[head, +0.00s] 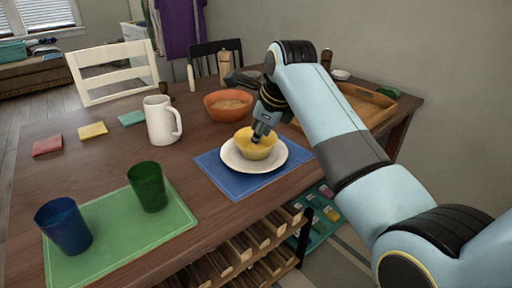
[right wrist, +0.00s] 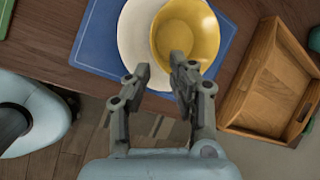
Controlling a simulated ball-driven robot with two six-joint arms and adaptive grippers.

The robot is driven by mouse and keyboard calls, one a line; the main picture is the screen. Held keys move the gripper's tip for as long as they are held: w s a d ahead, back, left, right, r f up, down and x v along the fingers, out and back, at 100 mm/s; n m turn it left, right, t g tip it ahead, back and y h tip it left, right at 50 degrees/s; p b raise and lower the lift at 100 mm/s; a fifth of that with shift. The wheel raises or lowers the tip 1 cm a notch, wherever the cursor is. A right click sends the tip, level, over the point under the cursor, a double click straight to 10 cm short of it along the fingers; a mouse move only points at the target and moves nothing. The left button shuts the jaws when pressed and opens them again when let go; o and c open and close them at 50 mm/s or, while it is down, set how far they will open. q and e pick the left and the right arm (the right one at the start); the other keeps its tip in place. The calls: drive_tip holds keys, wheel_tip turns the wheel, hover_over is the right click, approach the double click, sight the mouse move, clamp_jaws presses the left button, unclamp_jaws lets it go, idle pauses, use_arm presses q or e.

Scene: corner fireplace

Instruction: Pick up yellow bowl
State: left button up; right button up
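The yellow bowl (head: 257,150) sits upright on a white plate (head: 236,162), which lies on a blue placemat (head: 222,179). My right gripper (head: 260,133) reaches down at the bowl and covers part of its rim. In the right wrist view the yellow bowl (right wrist: 190,30) and the plate (right wrist: 134,35) lie just beyond the fingertips. There my right gripper (right wrist: 160,65) is open, one finger over the bowl's near rim and the other outside it over the plate. I cannot tell whether either finger touches the bowl. My left gripper is not in view.
An orange bowl (head: 228,105) stands behind the plate, and a white pitcher (head: 160,121) to the left. A wooden tray (head: 366,104) is at the right. Blue (head: 64,226) and green (head: 148,187) cups stand on a green placemat (head: 120,238).

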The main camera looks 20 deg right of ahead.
sight(247, 156)
drive_tip(key=b+x, duration=0.1)
drive_tip(key=x, duration=0.3)
drive_tip(key=shift+f, duration=0.25)
drive_tip(key=x, duration=0.2)
drive_tip(key=b+x, duration=0.1)
drive_tip(key=x, duration=0.2)
drive_tip(key=shift+a+r, duration=0.1)
drive_tip(key=shift+a, duration=0.1)
clamp_jaws()
drive_tip(key=shift+r, duration=0.1)
